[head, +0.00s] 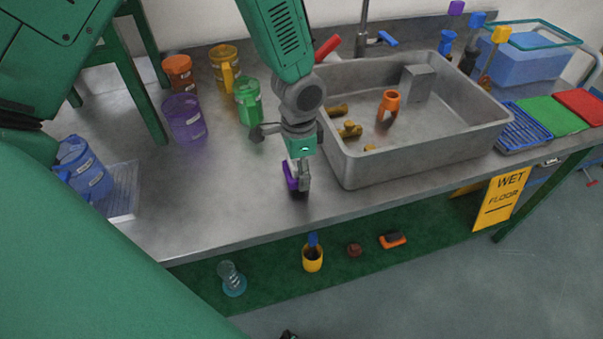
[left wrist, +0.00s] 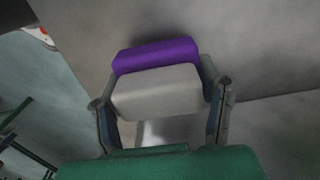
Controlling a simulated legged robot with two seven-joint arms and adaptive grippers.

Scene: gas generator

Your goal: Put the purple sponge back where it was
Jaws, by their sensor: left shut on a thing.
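The purple sponge (head: 290,175) has a purple layer and a pale grey layer. In the head view it is at the fingertips of my left gripper (head: 299,172), at the front edge of the counter, left of the sink. In the left wrist view the sponge (left wrist: 155,80) sits between the two fingers of my left gripper (left wrist: 160,100), which is shut on it. The grey counter surface shows behind it. I cannot tell whether the sponge touches the counter. My right gripper is not clearly in view.
The metal sink (head: 345,165) holds an orange cup (head: 388,104) and brass-coloured pieces. Several coloured jugs, including a purple one (head: 184,118), stand on the counter (head: 230,200) to the left. Blue, green and red trays (head: 548,115) lie on the right. A yellow wet floor sign (head: 501,197) hangs at the front.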

